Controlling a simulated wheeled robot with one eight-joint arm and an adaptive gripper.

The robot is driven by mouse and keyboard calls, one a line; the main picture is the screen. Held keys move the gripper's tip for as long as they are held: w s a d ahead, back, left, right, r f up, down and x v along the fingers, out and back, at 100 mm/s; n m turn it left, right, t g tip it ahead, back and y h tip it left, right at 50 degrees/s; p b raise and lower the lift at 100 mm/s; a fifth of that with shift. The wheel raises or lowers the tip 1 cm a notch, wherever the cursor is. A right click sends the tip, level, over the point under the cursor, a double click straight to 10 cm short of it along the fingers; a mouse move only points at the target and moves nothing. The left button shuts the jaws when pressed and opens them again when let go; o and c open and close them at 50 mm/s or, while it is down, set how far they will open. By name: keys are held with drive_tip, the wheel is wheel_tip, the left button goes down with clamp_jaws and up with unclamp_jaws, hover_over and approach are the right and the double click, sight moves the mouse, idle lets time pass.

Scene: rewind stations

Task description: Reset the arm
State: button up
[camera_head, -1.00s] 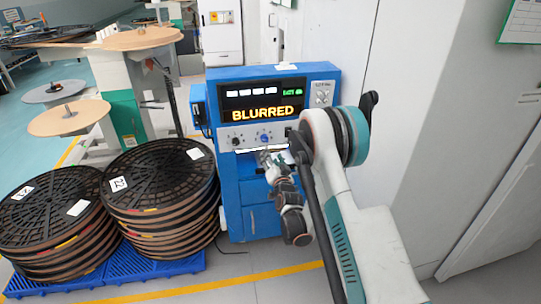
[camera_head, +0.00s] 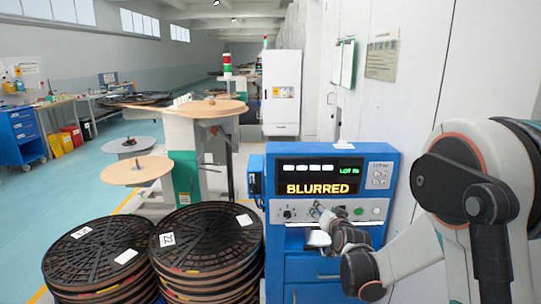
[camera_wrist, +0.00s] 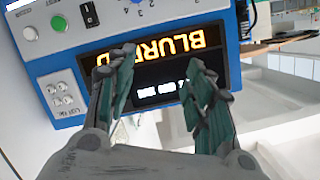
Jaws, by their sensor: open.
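My gripper (camera_head: 322,212) is in front of the blue machine (camera_head: 393,185), by the row of knobs below its display. In the wrist view my gripper (camera_wrist: 160,75) has its two teal-padded fingers apart, with nothing between them. The machine's display (camera_head: 320,176) reads "BLURRED" in orange, with "LOT" in green at its upper right. In the wrist view the display (camera_wrist: 205,40) is upside down behind the fingers. My arm is folded at the right of the head view. I cannot tell from the head view whether the fingertips touch the panel.
Stacks of black reels (camera_head: 205,236) stand to the left of the machine. A rewind stand with tan discs (camera_head: 138,171) is behind them. A white wall (camera_head: 395,100) runs close on the right. The teal floor (camera_head: 60,215) at the left is open.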

drive_tip(key=s+r+n+g, duration=0.15)
drive_tip(key=s+r, duration=0.25)
drive_tip(key=s, duration=0.6)
drive_tip(key=s+r+n+g, duration=0.1)
drive_tip(key=s+r+g, duration=0.1)
drive_tip(key=s+r, duration=0.5)
drive_tip(key=s+d+f+n+g, duration=0.1)
drive_tip(key=s+f+g, duration=0.1)
drive_tip(key=s, duration=1.1)
drive_tip(key=s+f+n+g+h, duration=0.1)
drive_tip(key=s+f, duration=0.3)
drive_tip(key=s, duration=0.9)
drive_tip(key=shift+s+d+g, duration=0.25)
drive_tip(key=shift+d+g, duration=0.1)
drive_tip(key=shift+g, duration=0.4)
